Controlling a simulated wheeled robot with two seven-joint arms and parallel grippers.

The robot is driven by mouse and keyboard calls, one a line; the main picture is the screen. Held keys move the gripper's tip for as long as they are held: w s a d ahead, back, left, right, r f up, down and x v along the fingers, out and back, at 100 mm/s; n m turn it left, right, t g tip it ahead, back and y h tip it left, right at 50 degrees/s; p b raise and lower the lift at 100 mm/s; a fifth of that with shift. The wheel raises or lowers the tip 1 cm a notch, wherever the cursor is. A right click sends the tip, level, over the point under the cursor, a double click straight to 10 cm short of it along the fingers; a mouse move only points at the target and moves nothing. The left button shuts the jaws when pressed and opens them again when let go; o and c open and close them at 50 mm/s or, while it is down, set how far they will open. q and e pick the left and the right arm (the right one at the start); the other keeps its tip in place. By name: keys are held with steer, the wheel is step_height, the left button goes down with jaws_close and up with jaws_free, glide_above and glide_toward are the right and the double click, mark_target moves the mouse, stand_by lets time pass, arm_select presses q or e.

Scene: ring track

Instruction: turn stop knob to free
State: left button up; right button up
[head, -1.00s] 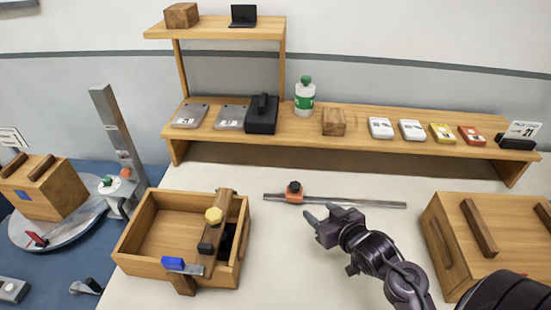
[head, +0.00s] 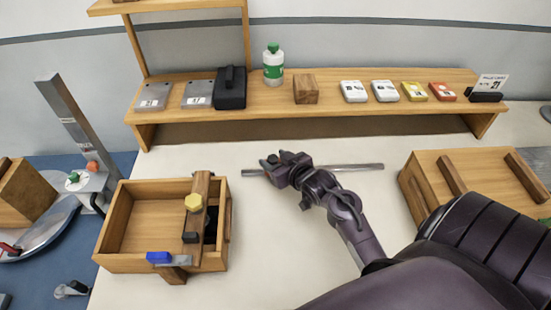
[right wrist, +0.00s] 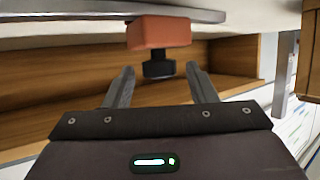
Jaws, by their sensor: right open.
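The stop shows in the right wrist view as an orange block (right wrist: 158,32) on a metal rail (right wrist: 110,15). A black knob (right wrist: 159,68) sticks out of the block. My right gripper (right wrist: 160,78) is open, with its two fingers apart and the knob in the gap between the tips, not gripped. In the head view my right gripper (head: 282,163) is at the left part of the rail (head: 350,167) and largely hides the stop. I cannot tell how the knob is turned. My left gripper is not in view.
A wooden box (head: 120,221) with a yellow knob and blue block stands to the left. A wooden case (head: 425,165) stands to the right. Behind the rail is a long shelf (head: 330,105) with a bottle (head: 273,66) and several small boxes. The table between is clear.

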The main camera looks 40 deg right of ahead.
steer(key=c, duration=1)
steer(key=shift+d+r+n+y+p, duration=0.15)
steer(key=shift+r+n+y+p, duration=0.05)
steer(key=shift+n+y+p, duration=0.7)
steer(key=shift+d+f+n+g+y, duration=0.15)
steer(key=shift+n+g+y, duration=0.15)
steer(key=shift+n+y, duration=0.4)
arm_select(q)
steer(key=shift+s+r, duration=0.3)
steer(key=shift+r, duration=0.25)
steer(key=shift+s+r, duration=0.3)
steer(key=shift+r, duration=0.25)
arm_select(e)
steer(key=o, duration=1)
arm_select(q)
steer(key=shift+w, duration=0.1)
